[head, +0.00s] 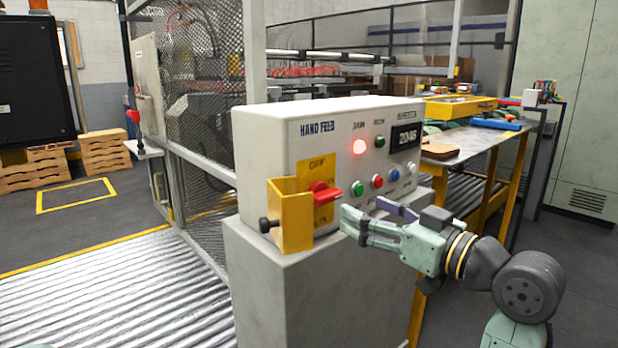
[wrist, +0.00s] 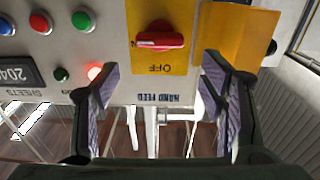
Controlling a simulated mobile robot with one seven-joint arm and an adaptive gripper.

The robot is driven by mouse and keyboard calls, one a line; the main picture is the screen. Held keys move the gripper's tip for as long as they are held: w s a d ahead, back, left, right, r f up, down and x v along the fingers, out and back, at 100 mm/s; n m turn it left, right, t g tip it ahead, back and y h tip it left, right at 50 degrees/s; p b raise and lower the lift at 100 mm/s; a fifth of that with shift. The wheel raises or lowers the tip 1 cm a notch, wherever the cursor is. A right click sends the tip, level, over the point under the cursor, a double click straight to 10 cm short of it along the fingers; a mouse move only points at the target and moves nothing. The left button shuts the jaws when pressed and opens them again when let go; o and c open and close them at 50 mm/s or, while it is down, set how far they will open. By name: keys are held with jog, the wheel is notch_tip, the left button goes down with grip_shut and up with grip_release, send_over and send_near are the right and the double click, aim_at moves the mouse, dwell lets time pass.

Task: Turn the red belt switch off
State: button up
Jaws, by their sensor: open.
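The red belt switch (head: 325,193) is a rotary knob on a yellow plate on the front of the grey "HAND FEED" panel (head: 285,150). An "OFF" label is above it in the head view. The switch also shows at the top middle of the wrist view (wrist: 160,40), its bar lying crosswise and the label upside down. My gripper (head: 362,215) is open and empty, to the right of and slightly below the switch in the head view. In the wrist view my gripper (wrist: 160,78) has its fingers apart, with the switch beyond the gap between them. I see no contact with the switch.
A yellow bracket (head: 293,215) with a black knob (head: 266,225) stands out beside the switch. Green, red and blue buttons (head: 377,181), a lit red lamp (head: 359,147) and a display (head: 407,136) are to its right. A roller conveyor (head: 110,290) runs at the left.

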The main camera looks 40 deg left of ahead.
aim_at(332, 198)
jog(key=shift+g, duration=0.4)
jog(key=a+p, duration=0.1)
jog(key=a, duration=0.2)
jog(key=a+p, duration=0.1)
jog(key=a, duration=0.3)
jog(key=w+a+p, duration=0.1)
jog(key=a, duration=0.2)
jog(key=shift+a+f, duration=0.1)
jog(key=shift+a, duration=0.05)
jog(key=shift+c, duration=0.5)
jog(key=c, duration=0.8)
